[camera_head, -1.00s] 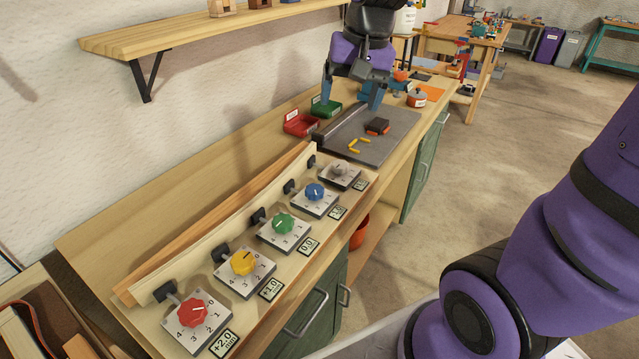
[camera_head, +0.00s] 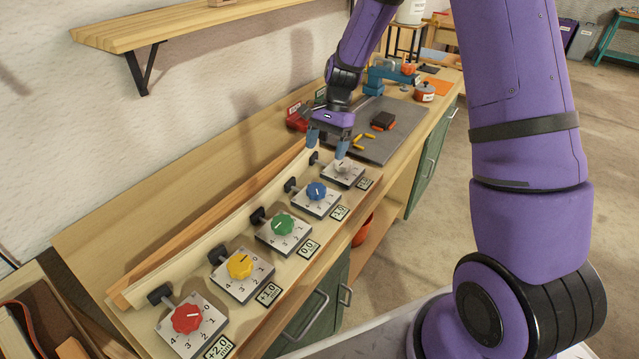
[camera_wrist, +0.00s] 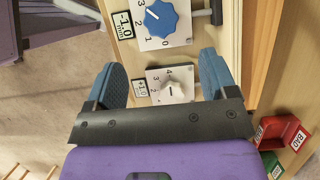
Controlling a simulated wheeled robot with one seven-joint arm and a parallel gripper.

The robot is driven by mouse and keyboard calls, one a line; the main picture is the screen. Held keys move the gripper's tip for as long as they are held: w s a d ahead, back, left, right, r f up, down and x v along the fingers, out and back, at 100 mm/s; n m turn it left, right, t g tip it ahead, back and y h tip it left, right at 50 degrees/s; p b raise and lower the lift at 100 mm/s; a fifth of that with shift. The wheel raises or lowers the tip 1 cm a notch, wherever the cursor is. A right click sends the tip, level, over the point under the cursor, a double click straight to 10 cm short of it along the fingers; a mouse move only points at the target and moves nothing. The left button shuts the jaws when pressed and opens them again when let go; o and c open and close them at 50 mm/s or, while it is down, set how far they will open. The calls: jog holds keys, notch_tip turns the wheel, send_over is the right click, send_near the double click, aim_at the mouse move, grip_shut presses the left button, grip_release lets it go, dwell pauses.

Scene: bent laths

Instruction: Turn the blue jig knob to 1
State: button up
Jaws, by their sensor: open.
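The blue jig knob (camera_head: 316,191) sits on a white numbered plate, fourth from the near end of the row of knobs. In the wrist view the blue knob (camera_wrist: 161,18) is at the top, with its white mark pointing up-left, seemingly between 2 and 3. My gripper (camera_head: 327,142) is open and empty, above the far end of the jig near the pale grey knob (camera_head: 343,168). In the wrist view my gripper (camera_wrist: 162,62) has its fingers spread either side of the grey knob's plate, with the blue knob beyond the tips. Contact is not visible.
Green (camera_head: 282,225), yellow (camera_head: 240,265) and red (camera_head: 187,318) knobs line the near part of the jig. Small black clamps stand behind the plates. A grey mat (camera_head: 385,145) with a dark block and yellow pieces lies beyond. A shelf (camera_head: 180,28) hangs above the bench.

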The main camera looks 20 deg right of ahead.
aim_at(316, 188)
jog(key=x, duration=1.1)
jog(key=shift+f, duration=0.1)
jog(key=shift+c, duration=0.3)
jog(key=c, duration=0.9)
jog(key=shift+o, duration=0.2)
